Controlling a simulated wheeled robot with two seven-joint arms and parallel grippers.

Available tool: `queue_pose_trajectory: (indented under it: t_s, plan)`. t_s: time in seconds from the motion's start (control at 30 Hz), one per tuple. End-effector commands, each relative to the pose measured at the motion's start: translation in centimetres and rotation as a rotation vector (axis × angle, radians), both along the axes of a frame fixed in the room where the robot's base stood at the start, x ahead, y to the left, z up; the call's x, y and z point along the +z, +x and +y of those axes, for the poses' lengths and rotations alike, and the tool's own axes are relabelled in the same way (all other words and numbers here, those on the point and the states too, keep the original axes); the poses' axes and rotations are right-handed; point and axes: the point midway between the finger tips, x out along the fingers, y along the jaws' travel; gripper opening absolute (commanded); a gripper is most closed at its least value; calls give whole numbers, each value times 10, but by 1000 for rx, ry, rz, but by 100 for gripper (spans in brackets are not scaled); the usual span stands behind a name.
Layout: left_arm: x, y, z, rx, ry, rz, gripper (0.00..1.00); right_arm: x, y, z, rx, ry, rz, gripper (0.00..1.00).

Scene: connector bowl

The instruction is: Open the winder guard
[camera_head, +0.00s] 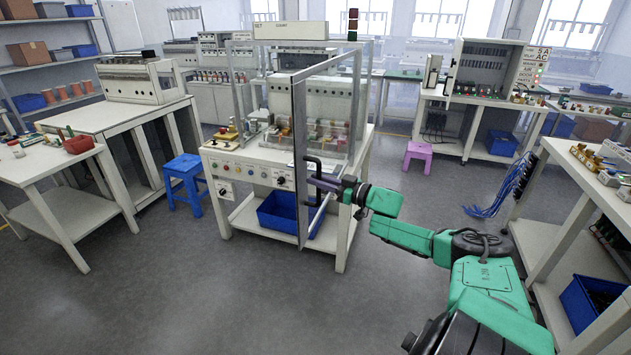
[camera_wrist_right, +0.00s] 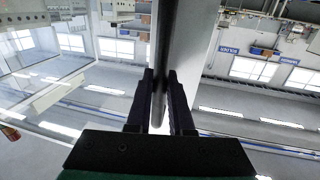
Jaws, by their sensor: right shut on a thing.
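The winder guard (camera_head: 299,150) is a clear panel in a grey metal frame on the white winder machine (camera_head: 250,168). It stands swung out from the machine front towards me, with the left part of the front uncovered. My right gripper (camera_head: 318,182) is shut on the dark upright guard handle (camera_head: 312,166) at the panel's free edge. In the right wrist view, the two black fingers (camera_wrist_right: 160,88) sit on either side of the dark handle bar (camera_wrist_right: 163,50), with the pale frame edge behind it. My left gripper is not in view.
A blue stool (camera_head: 183,172) stands left of the machine and a pink stool (camera_head: 418,150) behind right. A blue bin (camera_head: 280,215) sits on the machine's lower shelf. A workbench (camera_head: 560,165) stands at the right. The floor in front is clear.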

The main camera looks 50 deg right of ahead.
Motion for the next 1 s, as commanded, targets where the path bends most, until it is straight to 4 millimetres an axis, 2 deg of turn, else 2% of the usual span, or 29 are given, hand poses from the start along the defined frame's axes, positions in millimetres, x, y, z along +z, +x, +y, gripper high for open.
queue_pose_trajectory:
  t_s: [0.2, 0.23, 0.3, 0.7, 1.0]
  plan:
    - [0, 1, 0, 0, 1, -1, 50, 3, 1, -1, -2, 1, -5, 0]
    - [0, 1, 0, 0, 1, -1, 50, 3, 1, -1, -2, 1, -5, 27]
    - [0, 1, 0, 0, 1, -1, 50, 2, 1, -1, -2, 1, -5, 50]
    - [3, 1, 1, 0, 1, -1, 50, 1, -3, -1, -2, 1, -1, 50]
    - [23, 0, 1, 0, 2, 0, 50, 3, -34, -7, -2, 1, 4, 50]
